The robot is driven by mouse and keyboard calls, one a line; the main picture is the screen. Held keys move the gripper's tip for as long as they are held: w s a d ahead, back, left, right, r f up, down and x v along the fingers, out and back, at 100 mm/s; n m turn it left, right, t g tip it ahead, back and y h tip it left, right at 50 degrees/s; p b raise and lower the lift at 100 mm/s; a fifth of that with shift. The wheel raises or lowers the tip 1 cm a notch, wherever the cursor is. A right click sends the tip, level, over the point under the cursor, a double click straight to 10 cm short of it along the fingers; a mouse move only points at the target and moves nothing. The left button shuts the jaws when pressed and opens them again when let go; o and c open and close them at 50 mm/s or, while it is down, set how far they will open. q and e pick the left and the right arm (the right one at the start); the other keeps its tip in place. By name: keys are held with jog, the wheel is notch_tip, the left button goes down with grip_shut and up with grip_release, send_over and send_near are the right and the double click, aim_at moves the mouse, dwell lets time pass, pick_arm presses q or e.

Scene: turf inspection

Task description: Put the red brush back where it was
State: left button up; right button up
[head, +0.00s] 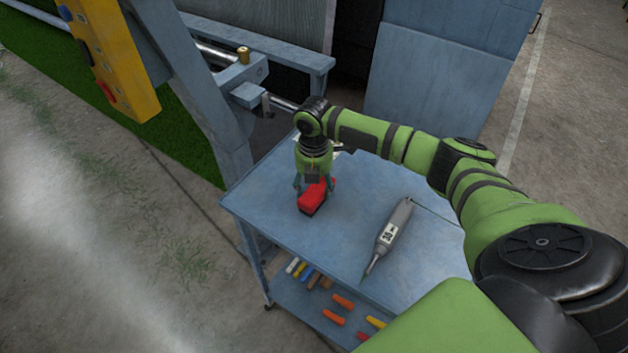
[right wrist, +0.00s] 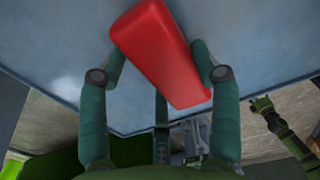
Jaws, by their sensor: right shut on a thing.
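The red brush (head: 316,196) is at the left part of the blue table top (head: 345,240) in the head view. My right gripper (head: 314,186) comes down on it from above, with a finger on either side. In the right wrist view the red brush (right wrist: 162,52) lies slantwise between the two green fingers of my right gripper (right wrist: 160,68), which is shut on it. The brush is at or just above the table surface; I cannot tell if it touches. Its underside is hidden.
A grey handheld device (head: 391,236) with a small display and a thin tip lies right of the brush. A lower shelf (head: 290,290) holds several coloured handles. A yellow control box (head: 112,55) hangs at upper left. Blue machine framing (head: 205,100) stands behind the table.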

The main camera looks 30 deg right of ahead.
aim_at(314, 186)
jog(key=shift+s+f, duration=0.1)
jog(key=o, duration=1.1)
jog(key=shift+c, duration=0.2)
jog(key=shift+f, duration=0.1)
jog(key=shift+b, duration=0.3)
jog(key=shift+f+b, duration=0.25)
jog(key=shift+b, duration=0.2)
notch_tip(314, 186, up, 6)
jog(key=shift+r+b, duration=0.2)
jog(key=shift+b, duration=1.05)
jog(key=shift+r, duration=0.5)
